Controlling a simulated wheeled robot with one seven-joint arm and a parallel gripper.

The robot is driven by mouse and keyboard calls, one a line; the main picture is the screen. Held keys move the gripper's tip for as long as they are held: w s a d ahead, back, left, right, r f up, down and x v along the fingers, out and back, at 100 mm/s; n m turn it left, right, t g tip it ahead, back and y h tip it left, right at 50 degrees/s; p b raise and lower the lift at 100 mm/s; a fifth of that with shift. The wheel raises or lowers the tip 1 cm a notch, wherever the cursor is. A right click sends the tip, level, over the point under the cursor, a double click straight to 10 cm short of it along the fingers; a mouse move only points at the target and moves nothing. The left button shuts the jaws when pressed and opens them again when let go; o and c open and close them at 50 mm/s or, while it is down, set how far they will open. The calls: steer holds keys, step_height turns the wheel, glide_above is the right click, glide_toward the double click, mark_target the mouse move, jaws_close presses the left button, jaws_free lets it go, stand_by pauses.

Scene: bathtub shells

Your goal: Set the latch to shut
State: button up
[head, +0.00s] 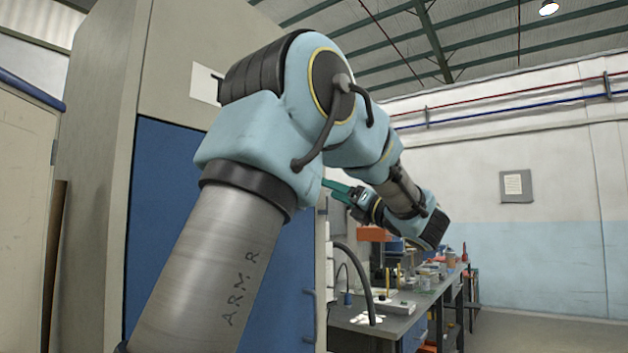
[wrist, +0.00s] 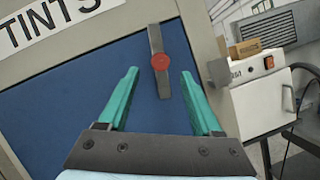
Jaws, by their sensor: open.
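The latch is a grey bar with a red round pivot (wrist: 160,62). In the wrist view it stands close to upright in the picture, tilted slightly, at the top right of a blue door (wrist: 65,105). Its upper end reaches the beige frame at the door's top edge; its lower end lies over the blue panel. My gripper (wrist: 160,73) has its green fingers spread, one to each side of the latch in the picture. How far the fingertips are from the door I cannot tell. In the head view my gripper (head: 337,188) points at the cabinet front; the latch is hidden.
A white sign reading "TINTS" (wrist: 50,20) is on the frame above the door. A white box with a red switch (wrist: 262,80) and a brown block (wrist: 244,48) are right of the door. In the head view a cluttered workbench (head: 395,318) stands beyond the cabinet.

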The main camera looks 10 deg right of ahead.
steer(key=shift+p+x, duration=1.35)
steer(key=shift+x, duration=2.3)
steer(key=shift+c, duration=0.3)
jaws_close()
